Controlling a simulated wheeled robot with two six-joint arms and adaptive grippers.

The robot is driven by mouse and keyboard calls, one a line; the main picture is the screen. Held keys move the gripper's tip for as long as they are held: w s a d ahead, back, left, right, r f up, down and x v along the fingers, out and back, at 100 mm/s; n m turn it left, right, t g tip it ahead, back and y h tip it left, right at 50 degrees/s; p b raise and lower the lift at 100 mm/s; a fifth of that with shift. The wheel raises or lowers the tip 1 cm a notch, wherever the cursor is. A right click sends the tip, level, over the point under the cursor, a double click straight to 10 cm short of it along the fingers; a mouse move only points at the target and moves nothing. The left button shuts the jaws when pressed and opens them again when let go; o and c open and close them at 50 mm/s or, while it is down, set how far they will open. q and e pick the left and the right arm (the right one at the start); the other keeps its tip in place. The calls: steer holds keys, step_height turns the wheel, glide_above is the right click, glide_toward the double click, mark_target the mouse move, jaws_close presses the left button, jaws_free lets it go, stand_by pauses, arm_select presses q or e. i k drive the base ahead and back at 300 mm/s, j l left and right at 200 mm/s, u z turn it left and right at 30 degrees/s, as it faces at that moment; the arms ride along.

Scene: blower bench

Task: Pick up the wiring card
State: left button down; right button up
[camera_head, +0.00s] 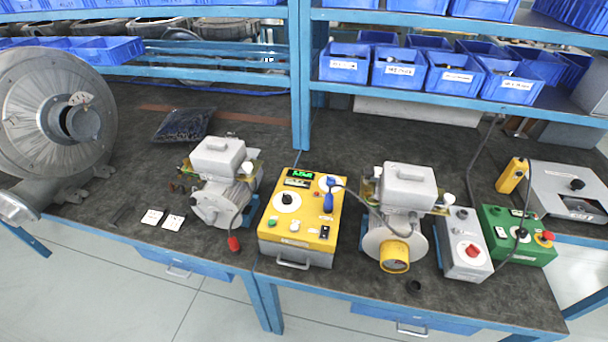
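Two small white cards lie flat side by side near the front edge of the bench, left of the middle. One is the left card (152,217) and the other is the right card (173,222). Both bear small dark marks too small to read, so I cannot tell which is the wiring card. Nothing covers them. Neither of my grippers is in view.
A grey motor unit (218,180) and a yellow tester (296,222) stand right of the cards. A large blower housing (45,120) stands at the left. A dark bag (183,125) lies behind. The bench around the cards is mostly clear.

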mark_target(153, 217)
steer(key=u, duration=1.25)
